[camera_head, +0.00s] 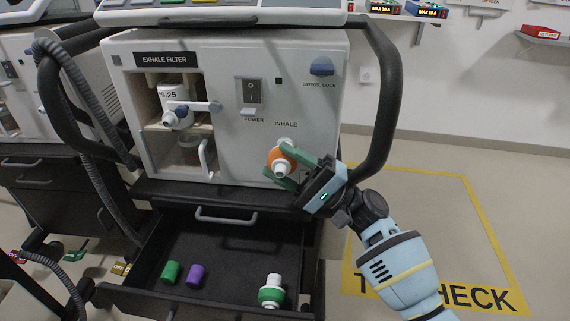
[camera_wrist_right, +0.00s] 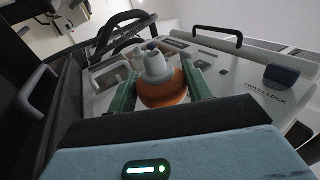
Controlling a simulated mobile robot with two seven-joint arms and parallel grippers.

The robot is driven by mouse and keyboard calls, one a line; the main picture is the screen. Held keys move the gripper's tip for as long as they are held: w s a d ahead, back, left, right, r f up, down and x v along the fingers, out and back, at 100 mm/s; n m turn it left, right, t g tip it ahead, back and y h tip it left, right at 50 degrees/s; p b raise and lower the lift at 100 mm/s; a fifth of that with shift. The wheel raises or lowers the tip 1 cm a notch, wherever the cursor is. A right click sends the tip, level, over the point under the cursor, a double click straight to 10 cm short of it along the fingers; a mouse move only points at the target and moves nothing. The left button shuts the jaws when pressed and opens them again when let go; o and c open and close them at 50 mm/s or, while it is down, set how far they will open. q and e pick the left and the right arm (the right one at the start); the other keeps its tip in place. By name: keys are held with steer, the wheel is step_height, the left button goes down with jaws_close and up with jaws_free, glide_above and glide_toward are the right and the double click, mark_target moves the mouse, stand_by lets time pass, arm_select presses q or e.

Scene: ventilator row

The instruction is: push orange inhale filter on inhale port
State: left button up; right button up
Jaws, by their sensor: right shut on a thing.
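The orange inhale filter (camera_head: 281,161) has an orange body with white ends. It is at the inhale port (camera_head: 285,142) on the ventilator's front panel, under the INHALE label. Whether it is fully seated on the port I cannot tell. My right gripper (camera_head: 290,165) is shut on the filter, with green fingers on both sides of it. The port is mostly hidden behind the filter. My left gripper is not in view.
Below the panel is an open drawer (camera_head: 226,245) holding a green cap (camera_head: 171,271), a purple cap (camera_head: 196,276) and a green-and-white filter (camera_head: 271,291). A black handle bar (camera_head: 385,100) runs along the ventilator's right side. An exhale filter compartment (camera_head: 176,140) is at left.

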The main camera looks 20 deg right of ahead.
steer(key=o, duration=1.6)
steer(key=shift+d, duration=0.1)
